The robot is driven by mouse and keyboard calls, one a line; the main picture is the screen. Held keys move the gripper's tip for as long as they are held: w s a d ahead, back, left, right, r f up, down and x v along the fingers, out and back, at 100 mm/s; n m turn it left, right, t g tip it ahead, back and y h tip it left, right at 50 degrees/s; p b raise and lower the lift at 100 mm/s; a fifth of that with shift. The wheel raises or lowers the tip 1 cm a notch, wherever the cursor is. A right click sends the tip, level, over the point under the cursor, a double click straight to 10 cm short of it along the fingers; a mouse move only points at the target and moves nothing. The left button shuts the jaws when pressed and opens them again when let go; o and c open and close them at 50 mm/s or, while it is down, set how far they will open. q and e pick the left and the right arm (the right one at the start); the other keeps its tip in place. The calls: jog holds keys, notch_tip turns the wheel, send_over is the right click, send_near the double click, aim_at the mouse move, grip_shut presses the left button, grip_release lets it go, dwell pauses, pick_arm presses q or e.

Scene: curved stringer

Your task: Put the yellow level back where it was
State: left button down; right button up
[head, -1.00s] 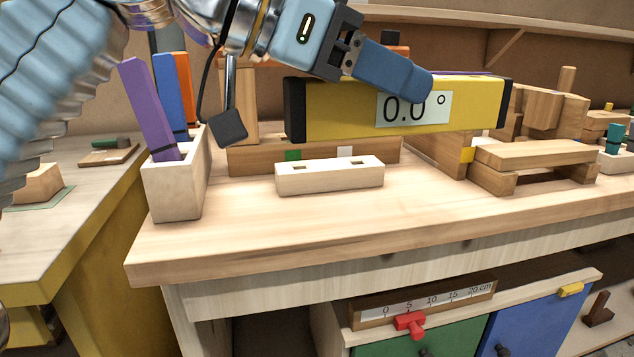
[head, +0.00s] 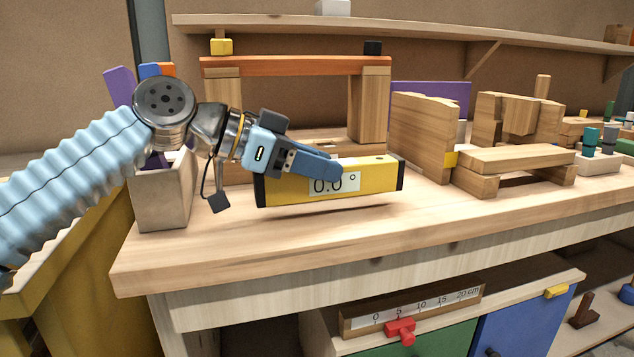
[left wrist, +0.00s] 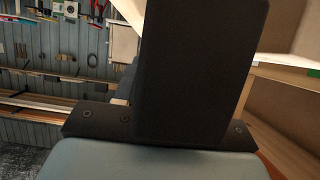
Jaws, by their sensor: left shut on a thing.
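The yellow level (head: 374,179) has black end caps and a display that reads 0.0°. My left gripper (head: 332,169) is shut on it near its middle, with the blue finger over its front and top. The level is held about horizontal, just above the bench top (head: 340,226), with a shadow under it. The pale rack block seen earlier on the bench is hidden behind the level. The left wrist view is mostly filled by a dark part of my own gripper; the level is not clear there. My right gripper is not in view.
Behind the level stands a wooden frame with an orange top bar (head: 298,67). A pale box (head: 163,198) with coloured strips is at the left, close to my arm. Wooden pieces (head: 514,157) stand to the right. The bench front is clear.

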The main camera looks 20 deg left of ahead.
aim_at(317, 189)
pick_arm(q)
notch_tip(317, 189, down, 3)
jog(key=shift+r+b, duration=0.15)
jog(key=shift+b, duration=0.2)
jog(key=shift+s, duration=0.1)
jog(key=shift+d+f+b, duration=0.1)
jog(key=shift+f+b, duration=0.35)
jog(key=shift+f, duration=0.3)
jog(key=c, duration=0.6)
grip_release()
jog(key=shift+f, duration=0.15)
jog(key=shift+c, duration=0.2)
jog(key=shift+r, duration=0.3)
jog(key=p+v, duration=0.1)
jog(key=v, duration=0.3)
jog(key=r+v, duration=0.1)
jog(key=v, duration=0.3)
jog(key=shift+d+p, duration=0.1)
jog(key=shift+p, duration=0.25)
